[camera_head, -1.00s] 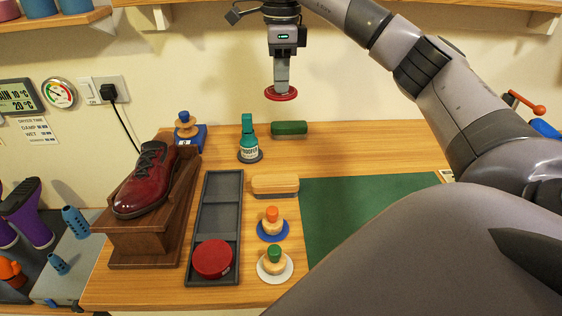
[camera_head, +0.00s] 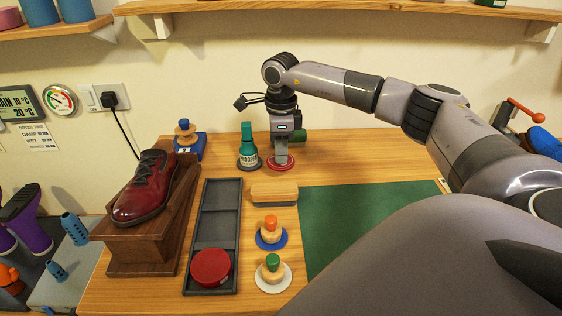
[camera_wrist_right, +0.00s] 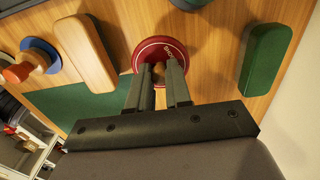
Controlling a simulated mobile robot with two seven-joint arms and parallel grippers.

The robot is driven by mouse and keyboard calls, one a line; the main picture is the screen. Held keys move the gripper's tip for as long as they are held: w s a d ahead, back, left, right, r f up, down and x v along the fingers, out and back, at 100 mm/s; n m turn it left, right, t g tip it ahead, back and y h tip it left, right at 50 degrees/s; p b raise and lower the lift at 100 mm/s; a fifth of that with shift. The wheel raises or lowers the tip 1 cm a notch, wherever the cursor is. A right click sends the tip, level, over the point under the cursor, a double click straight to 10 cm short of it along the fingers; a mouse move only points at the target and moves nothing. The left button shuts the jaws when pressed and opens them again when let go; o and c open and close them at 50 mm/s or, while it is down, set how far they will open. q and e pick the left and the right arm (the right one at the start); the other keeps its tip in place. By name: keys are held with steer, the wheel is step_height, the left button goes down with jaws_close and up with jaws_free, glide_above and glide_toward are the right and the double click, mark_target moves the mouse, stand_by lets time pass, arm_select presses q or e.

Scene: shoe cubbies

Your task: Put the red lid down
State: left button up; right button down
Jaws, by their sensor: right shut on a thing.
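The red lid (camera_head: 281,166) is a flat red disc with a lighter ring on top, at the back of the wooden table. It also shows in the right wrist view (camera_wrist_right: 148,47). My right gripper (camera_head: 281,157) points down and is shut on the lid's middle knob; in the wrist view its fingers (camera_wrist_right: 158,75) reach over the disc. The lid is at or very near the table surface; I cannot tell if it touches. My left gripper is not in view.
A wooden brush (camera_head: 273,192) lies in front. A grey tray (camera_head: 216,226) holds a red tin (camera_head: 211,267). The green mat (camera_head: 362,215) is clear.

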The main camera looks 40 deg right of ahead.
steer(key=shift+f, duration=1.95)
steer(key=c, duration=1.1)
jaws_free()
steer(key=shift+f, duration=0.1)
steer(key=shift+o, duration=0.2)
step_height(320, 180, up, 12)
steer(key=shift+r+b, duration=0.15)
steer(key=shift+b, duration=0.2)
steer(key=shift+s, duration=0.1)
